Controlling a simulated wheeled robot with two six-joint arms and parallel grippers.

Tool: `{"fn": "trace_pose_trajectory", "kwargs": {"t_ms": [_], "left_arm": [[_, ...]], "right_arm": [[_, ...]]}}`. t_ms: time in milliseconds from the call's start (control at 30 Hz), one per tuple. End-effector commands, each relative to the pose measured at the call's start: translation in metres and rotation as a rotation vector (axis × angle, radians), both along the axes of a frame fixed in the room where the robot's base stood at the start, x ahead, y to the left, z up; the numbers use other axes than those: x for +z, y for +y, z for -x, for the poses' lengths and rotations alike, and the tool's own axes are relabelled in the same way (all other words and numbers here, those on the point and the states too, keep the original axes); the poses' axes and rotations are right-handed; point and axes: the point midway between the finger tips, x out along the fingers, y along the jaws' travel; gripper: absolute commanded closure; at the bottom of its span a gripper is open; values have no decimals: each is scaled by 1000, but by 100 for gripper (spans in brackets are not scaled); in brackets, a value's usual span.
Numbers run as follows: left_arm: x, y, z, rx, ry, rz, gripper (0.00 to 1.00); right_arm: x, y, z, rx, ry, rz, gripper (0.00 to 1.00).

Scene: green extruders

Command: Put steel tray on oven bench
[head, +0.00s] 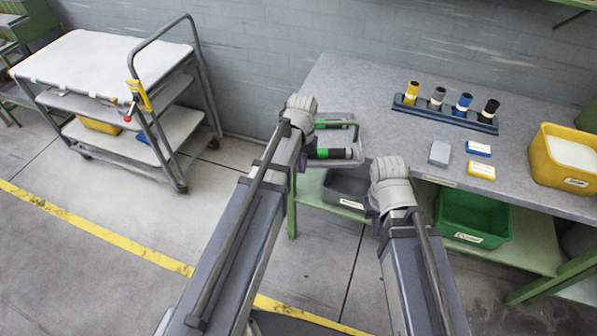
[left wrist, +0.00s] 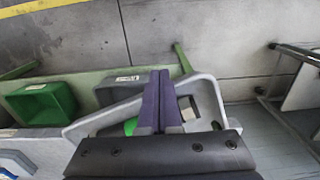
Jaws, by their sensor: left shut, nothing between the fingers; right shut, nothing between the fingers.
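The steel tray (head: 359,156) sits at the front left corner of the grey bench top (head: 345,85), partly hidden by my left arm. Two dark cylinders with green ends (head: 335,153) lie in it. In the left wrist view the tray (left wrist: 214,92) lies beneath my left gripper (left wrist: 160,74), whose purple fingers are together and cover part of it. In the head view my left gripper (head: 301,162) is mostly hidden by its own wrist, close to the tray's left side. My right gripper (head: 378,228) is shut, mostly hidden, before the bench's front edge. No bench is marked as the oven bench.
A rack of coloured cylinders (head: 445,113), small boxes (head: 478,149) and a yellow bin (head: 563,158) stand on the bench. A grey bin (head: 347,188) and a green bin (head: 473,217) are on the shelf below. A trolley (head: 110,62) stands left, with open floor before it.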

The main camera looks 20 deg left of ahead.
Motion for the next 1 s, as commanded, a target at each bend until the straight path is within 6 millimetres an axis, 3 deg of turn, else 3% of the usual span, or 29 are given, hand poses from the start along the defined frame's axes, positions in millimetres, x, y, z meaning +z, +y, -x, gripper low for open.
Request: {"fn": "trace_pose_trajectory", "kwargs": {"t_ms": [300, 467, 567, 900, 1000], "left_arm": [[0, 0, -1, 0, 0, 0, 100], [0, -1, -16, 0, 0, 0, 100], [0, -1, -38, -1, -1, 0, 100], [0, -5, -137, 0, -1, 0, 100], [0, -5, -152, 0, -1, 0, 100]], "right_arm": [[0, 0, 0, 0, 0, 0, 100], [0, 0, 0, 0, 0, 0, 100], [0, 0, 0, 0, 0, 0, 100], [0, 0, 0, 0, 0, 0, 100], [0, 0, 0, 0, 0, 0, 100]]}}
